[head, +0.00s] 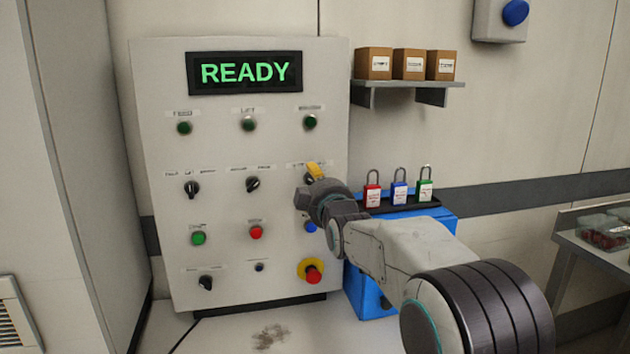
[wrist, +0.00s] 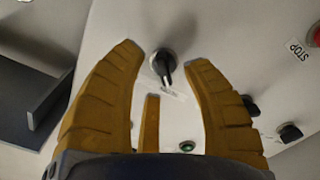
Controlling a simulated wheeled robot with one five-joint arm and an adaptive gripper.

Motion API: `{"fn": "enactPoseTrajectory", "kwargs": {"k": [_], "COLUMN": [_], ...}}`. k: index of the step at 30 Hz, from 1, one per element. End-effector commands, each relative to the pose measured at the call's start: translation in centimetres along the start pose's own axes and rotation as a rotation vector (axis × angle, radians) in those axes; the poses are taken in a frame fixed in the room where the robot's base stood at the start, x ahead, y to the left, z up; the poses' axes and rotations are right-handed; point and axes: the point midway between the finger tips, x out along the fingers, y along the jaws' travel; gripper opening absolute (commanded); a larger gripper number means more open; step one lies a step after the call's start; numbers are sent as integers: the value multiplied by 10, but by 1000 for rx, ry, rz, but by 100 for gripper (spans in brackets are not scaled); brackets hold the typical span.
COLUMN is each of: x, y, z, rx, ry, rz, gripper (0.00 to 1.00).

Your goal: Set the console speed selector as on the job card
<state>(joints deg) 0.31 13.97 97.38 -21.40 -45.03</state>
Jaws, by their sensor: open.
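The grey console (head: 222,215) stands against the wall, with several lamps, black selector knobs and buttons on its face. Its labels are too small to read in the head view, so I cannot tell by text which knob is the speed selector. My gripper (head: 315,171) is at the right knob of the middle row and mostly hides it. In the wrist view my gripper (wrist: 165,58) is open, with its yellow fingers on either side of a black selector knob (wrist: 165,67). Contact cannot be told. No job card can be made out.
The display (head: 245,73) reads READY. A red and yellow emergency stop (head: 312,272) is below my arm. Padlocks (head: 398,192) stand on a tray over a blue box (head: 368,290) to the right. A shelf (head: 408,86) holds brown boxes.

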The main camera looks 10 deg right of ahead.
Motion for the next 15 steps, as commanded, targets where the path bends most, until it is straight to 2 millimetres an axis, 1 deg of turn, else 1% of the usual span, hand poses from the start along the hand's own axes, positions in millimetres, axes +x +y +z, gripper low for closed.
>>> {"fn": "enactPoseTrajectory", "kwargs": {"k": [1,6,15], "x": [4,11,13], "y": [0,0,-1], "z": [0,0,0], "rx": [0,0,1], "ry": [-1,-1,-1], "rz": [-1,-1,-1], "gripper": [44,44,44]}}
